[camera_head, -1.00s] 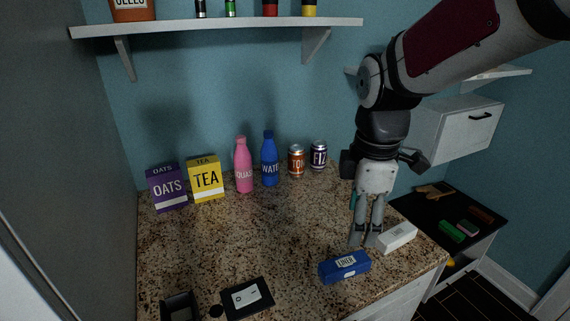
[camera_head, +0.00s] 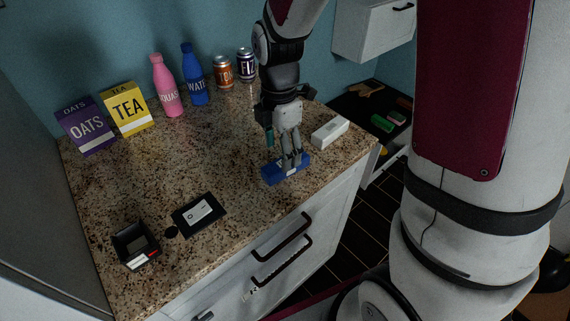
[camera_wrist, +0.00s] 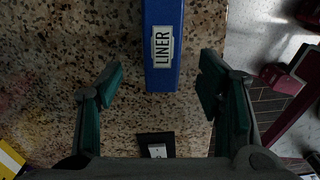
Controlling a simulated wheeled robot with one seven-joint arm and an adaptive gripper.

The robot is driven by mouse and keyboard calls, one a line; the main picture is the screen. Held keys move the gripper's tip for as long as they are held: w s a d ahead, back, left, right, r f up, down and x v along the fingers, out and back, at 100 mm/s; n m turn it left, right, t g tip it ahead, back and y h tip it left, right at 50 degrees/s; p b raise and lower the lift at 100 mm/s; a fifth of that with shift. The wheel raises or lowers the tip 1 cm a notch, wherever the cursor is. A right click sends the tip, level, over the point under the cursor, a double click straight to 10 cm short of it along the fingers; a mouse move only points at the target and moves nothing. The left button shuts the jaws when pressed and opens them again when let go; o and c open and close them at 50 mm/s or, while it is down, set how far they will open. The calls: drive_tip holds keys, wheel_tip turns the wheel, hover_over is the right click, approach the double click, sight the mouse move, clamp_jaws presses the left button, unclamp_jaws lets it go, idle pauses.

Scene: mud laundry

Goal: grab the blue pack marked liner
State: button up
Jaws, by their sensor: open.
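The blue pack marked LINER (camera_head: 274,174) lies on the granite counter near its front edge in the head view, partly hidden behind my gripper (camera_head: 291,163). In the wrist view the pack (camera_wrist: 163,75) runs down from the top edge, its LINER label facing the camera. My gripper (camera_wrist: 157,92) is open there, with one green-padded finger on each side of the pack's near end and gaps between fingers and pack. The fingers appear above or over the pack in the head view; contact cannot be made out.
A white box (camera_head: 330,132) lies on the counter just right of my gripper. A black card tray (camera_head: 198,214) and a black device (camera_head: 136,246) sit front left. Bottles (camera_head: 195,76), cans and cartons (camera_head: 126,108) stand along the back. The counter's middle is clear.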

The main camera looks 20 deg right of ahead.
drive_tip(key=f, duration=0.5)
drive_tip(key=shift+s+d+f, duration=0.1)
drive_tip(key=shift+d, duration=0.25)
drive_tip(key=c, duration=1)
